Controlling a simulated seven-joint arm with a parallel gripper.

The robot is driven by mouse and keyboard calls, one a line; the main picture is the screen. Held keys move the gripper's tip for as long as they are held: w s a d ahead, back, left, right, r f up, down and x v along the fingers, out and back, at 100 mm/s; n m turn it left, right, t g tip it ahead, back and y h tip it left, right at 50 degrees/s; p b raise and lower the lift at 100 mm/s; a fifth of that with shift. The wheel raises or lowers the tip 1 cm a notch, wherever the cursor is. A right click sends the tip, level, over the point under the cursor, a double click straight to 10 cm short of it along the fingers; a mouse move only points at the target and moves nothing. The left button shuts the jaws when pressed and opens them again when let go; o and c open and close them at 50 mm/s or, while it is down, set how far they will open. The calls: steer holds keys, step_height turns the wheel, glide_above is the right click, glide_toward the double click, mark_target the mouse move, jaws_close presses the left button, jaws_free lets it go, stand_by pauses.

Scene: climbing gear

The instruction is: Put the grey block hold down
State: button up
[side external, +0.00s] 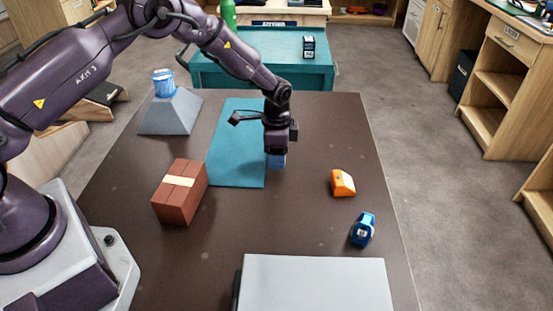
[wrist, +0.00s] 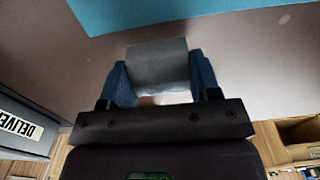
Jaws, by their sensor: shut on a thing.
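The grey block hold (wrist: 158,66) sits between the blue fingers of my gripper (wrist: 160,80) in the wrist view, and they are shut on it. In the side view my gripper (side external: 276,161) points down at the right edge of the teal mat (side external: 232,155), near the middle of the dark table (side external: 300,220). There the block is mostly hidden by the fingers. I cannot tell whether its underside touches the table.
A brown brick-like block (side external: 180,191) lies left of the mat. A grey tapered block (side external: 171,113) with a blue roll (side external: 163,83) on top stands at back left. An orange piece (side external: 342,183) and a blue item (side external: 363,229) lie right. A grey box (side external: 315,285) is in front.

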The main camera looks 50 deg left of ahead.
steer(key=shift+f, duration=1.15)
steer(key=shift+f, duration=0.1)
steer(key=o, duration=0.9)
steer(key=shift+s, duration=0.1)
step_height(320, 180, up, 12)
steer(key=shift+r, duration=0.2)
